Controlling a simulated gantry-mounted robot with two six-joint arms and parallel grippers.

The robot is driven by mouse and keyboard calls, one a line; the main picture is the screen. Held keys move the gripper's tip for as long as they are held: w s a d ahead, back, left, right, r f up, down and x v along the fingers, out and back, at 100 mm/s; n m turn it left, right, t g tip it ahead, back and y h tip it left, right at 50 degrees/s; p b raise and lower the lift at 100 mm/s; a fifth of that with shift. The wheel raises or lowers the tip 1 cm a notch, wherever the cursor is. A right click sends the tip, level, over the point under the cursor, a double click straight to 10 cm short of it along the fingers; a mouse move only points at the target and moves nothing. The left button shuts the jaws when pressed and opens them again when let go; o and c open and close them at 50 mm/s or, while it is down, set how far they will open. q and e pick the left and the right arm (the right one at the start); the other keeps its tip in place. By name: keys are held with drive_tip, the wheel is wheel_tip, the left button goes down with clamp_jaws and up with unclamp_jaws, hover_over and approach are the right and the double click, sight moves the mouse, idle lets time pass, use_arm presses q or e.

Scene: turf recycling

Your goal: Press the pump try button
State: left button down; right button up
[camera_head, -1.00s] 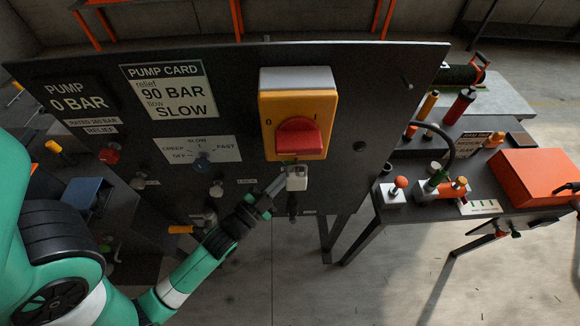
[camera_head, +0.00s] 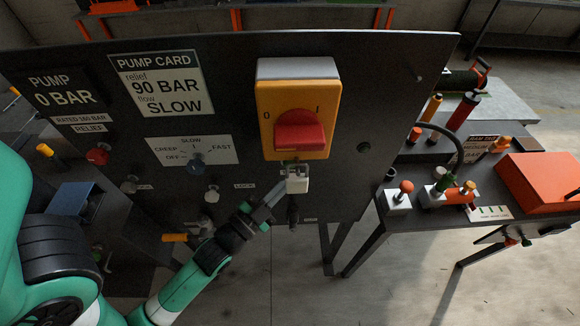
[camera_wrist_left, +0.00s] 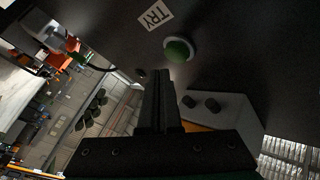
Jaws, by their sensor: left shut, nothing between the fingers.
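The green try button (camera_wrist_left: 179,49) stands out from the dark panel in the left wrist view, beside a white TRY label (camera_wrist_left: 155,16). My right gripper is not in view.
A yellow switch box (camera_head: 318,92) with a red knob (camera_head: 300,131) projects from the panel (camera_head: 230,70). At right, a bench (camera_head: 385,225) carries an orange case (camera_head: 540,180) and tools.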

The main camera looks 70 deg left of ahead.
use_arm(q)
drive_tip(key=d+b, duration=0.1)
drive_tip(key=s+d+b, duration=0.1)
drive_tip(key=d+b, duration=0.1)
drive_tip(key=s+d+b, duration=0.1)
drive_tip(key=d, duration=0.1)
drive_tip(key=shift+d+b, duration=0.1)
drive_tip(key=shift+b, duration=0.25)
idle(0.8)
